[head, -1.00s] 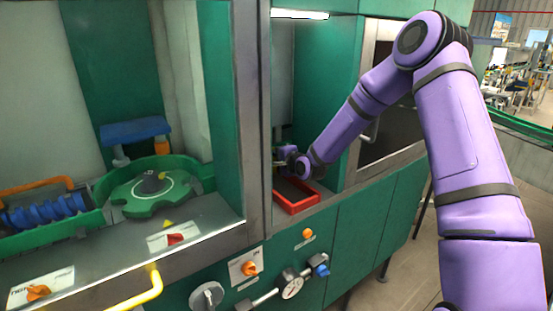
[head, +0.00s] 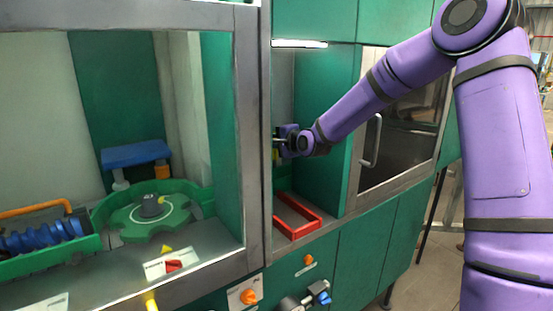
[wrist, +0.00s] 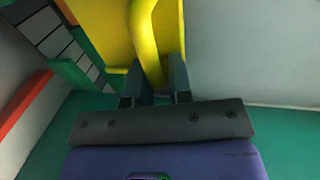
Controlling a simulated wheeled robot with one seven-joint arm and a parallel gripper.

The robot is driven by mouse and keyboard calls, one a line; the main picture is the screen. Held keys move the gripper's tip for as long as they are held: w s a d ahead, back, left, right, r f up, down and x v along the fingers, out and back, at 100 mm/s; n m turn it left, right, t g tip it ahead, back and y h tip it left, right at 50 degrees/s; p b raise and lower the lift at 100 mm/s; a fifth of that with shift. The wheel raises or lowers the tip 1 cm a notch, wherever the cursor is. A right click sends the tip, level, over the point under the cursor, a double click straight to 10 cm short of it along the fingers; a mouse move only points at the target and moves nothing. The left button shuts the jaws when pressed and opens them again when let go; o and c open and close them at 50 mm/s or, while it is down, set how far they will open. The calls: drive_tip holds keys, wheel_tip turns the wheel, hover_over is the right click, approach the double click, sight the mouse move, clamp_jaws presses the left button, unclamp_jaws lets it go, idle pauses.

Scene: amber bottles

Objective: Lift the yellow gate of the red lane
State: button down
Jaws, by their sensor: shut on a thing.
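The yellow gate (wrist: 100,25) fills the upper middle of the wrist view as a flat panel with a curved yellow handle (wrist: 145,35). My gripper (wrist: 158,77) is shut on that handle, one finger on each side. In the head view my gripper (head: 279,143) is inside the narrow green bay, raised above the red lane (head: 318,222). Only a small yellow patch of the gate (head: 276,155) shows there; the rest is hidden by the bay's post and my wrist. The lane's red edge (wrist: 20,102) also shows at the left of the wrist view.
A grey post (head: 254,120) borders the bay on the left and a green wall (head: 335,140) on the right. A glass-fronted door with a handle (head: 373,140) lies beyond. A green wheel (head: 150,217) sits in the left bay.

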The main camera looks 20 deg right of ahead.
drive_tip(key=shift+r, duration=1.1)
drive_tip(key=c, duration=1.1)
unclamp_jaws()
drive_tip(key=shift+c, duration=0.2)
drive_tip(key=shift+s+d, duration=0.1)
drive_tip(key=v, duration=1)
drive_tip(key=shift+s, duration=0.3)
drive_tip(key=shift+d, duration=0.1)
